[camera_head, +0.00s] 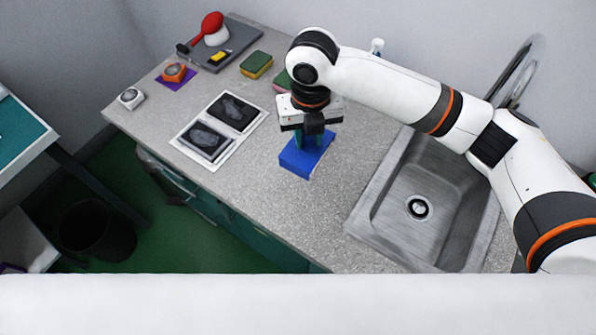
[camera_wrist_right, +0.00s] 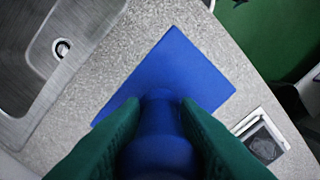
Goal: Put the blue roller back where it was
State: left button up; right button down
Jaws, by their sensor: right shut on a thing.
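My right gripper (camera_head: 313,143) points down over the blue mat (camera_head: 297,164) on the counter. Its green fingers are shut on the blue roller (camera_wrist_right: 160,140), a blue round upright piece seen between them in the right wrist view. The blue mat (camera_wrist_right: 185,70) lies flat below the roller there. The roller's lower end is over the mat; I cannot tell whether it touches. In the head view the gripper mostly hides the roller. My left gripper is not in view.
A sink (camera_head: 425,208) lies right of the mat. A white board with two dark pictures (camera_head: 188,140) lies left. Behind are a sponge (camera_head: 256,65), another partly hidden sponge (camera_head: 280,83), and a dark tray (camera_head: 240,40) with a red-and-white item. The counter front is clear.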

jog(key=n, duration=0.1)
jog(key=a+n, duration=0.1)
jog(key=n, duration=0.1)
jog(key=shift+w+a+r, duration=0.15)
jog(key=shift+w+a, duration=0.05)
jog(key=shift+a, duration=0.1)
jog(key=shift+n, duration=0.4)
notch_tip(320, 180, down, 10)
jog(key=p, duration=0.3)
jog(key=shift+a, duration=0.1)
